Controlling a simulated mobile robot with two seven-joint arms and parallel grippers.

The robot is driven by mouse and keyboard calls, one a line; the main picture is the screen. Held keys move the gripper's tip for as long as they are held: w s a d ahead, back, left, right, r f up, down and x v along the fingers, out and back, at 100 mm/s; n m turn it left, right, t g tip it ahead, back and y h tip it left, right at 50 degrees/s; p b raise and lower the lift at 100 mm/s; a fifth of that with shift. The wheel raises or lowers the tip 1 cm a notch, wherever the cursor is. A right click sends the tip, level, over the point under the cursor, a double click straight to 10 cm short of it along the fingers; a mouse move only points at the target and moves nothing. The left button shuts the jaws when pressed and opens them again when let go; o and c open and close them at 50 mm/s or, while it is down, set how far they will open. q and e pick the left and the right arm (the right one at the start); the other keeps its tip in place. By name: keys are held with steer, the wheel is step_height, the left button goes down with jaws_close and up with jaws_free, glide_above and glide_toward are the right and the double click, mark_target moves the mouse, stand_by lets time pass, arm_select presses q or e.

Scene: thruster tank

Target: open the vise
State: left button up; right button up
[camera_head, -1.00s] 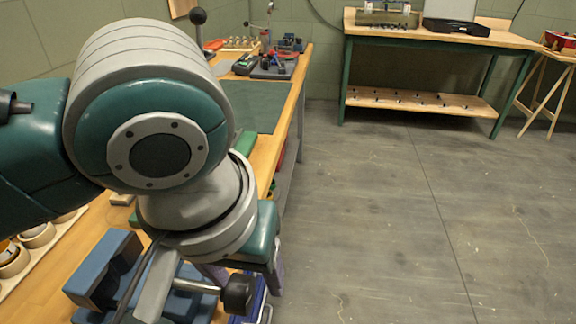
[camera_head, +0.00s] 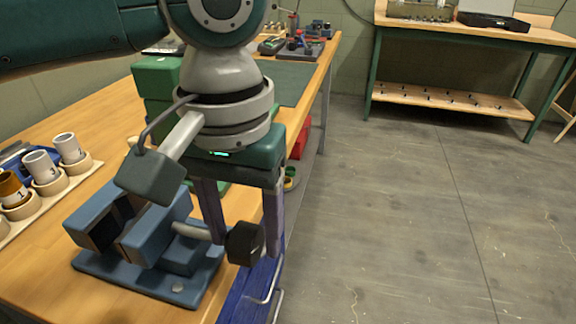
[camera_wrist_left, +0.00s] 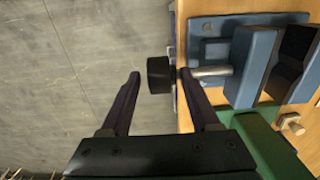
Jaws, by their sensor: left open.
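The blue vise (camera_head: 142,240) stands on the wooden bench near its right edge. A gap shows between its two jaws. Its grey screw (camera_head: 190,231) ends in a black knob (camera_head: 245,243) that juts out past the bench edge. My left gripper (camera_head: 244,246) is open and points down, one finger on each side of the knob, with gaps visible in the left wrist view (camera_wrist_left: 160,74). I cannot tell its exact height over the knob. My right gripper is not in view.
A wooden rack (camera_head: 50,197) with several cups stands left of the vise. Green boxes (camera_head: 157,78) stand behind it. Blue drawers (camera_head: 252,285) sit under the bench edge. The floor on the right is clear up to another bench (camera_head: 450,33).

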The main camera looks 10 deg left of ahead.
arm_select(q)
steer(key=shift+f, duration=0.65)
steer(key=shift+r, duration=0.1)
jaws_close()
